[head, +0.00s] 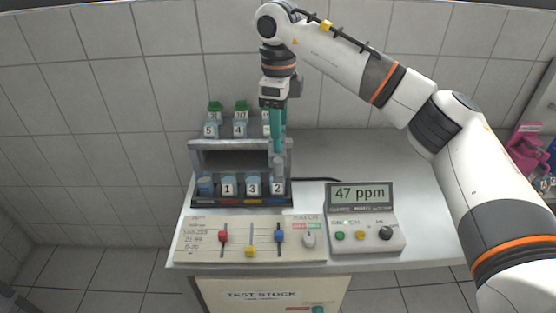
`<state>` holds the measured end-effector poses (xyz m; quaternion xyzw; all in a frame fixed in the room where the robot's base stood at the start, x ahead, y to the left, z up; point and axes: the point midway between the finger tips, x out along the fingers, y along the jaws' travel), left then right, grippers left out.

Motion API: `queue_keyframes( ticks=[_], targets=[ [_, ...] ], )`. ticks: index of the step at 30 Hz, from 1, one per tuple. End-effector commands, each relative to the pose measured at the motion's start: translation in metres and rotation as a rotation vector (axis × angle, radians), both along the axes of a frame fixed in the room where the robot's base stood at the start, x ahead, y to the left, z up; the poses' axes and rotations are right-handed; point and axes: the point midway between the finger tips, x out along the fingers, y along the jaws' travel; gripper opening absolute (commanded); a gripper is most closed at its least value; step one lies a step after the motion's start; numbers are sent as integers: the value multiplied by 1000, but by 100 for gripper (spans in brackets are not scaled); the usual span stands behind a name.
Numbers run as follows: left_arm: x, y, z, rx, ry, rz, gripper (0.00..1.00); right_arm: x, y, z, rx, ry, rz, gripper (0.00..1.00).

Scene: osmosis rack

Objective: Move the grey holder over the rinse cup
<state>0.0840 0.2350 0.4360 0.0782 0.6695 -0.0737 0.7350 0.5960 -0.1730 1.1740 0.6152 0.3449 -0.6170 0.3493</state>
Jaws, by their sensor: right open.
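A small grey cylinder (279,167), which looks like the grey holder, stands upright at the right end of the rack's lower row, above the cup marked 2 (277,187). My right gripper (278,148) points straight down with its teal fingers just above or around the cylinder's top; I cannot tell whether they touch it. It is open. An unmarked blue cup (205,186) at the left end of the lower row may be the rinse cup. Cups marked 1 (228,187) and 3 (253,186) stand between. My left gripper is not in view.
The grey rack (198,145) carries green-capped bottles on its upper shelf; my gripper partly hides the rightmost one. A slider panel (190,247) and a meter reading 47 ppm (360,194) sit in front.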

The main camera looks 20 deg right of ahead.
Motion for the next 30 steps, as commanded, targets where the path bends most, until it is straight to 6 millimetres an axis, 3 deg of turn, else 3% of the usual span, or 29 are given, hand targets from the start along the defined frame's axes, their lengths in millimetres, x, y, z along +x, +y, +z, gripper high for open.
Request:
queue_keyframes(
  ticks=[15, 21, 30],
  targets=[
    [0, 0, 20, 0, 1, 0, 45, -1, 2, -94, 7, 3, 3, 45],
    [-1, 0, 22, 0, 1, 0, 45, -1, 2, -110, 6, 1, 3, 45],
    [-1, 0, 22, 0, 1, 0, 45, -1, 2, -112, 7, 0, 3, 45]
  ],
)
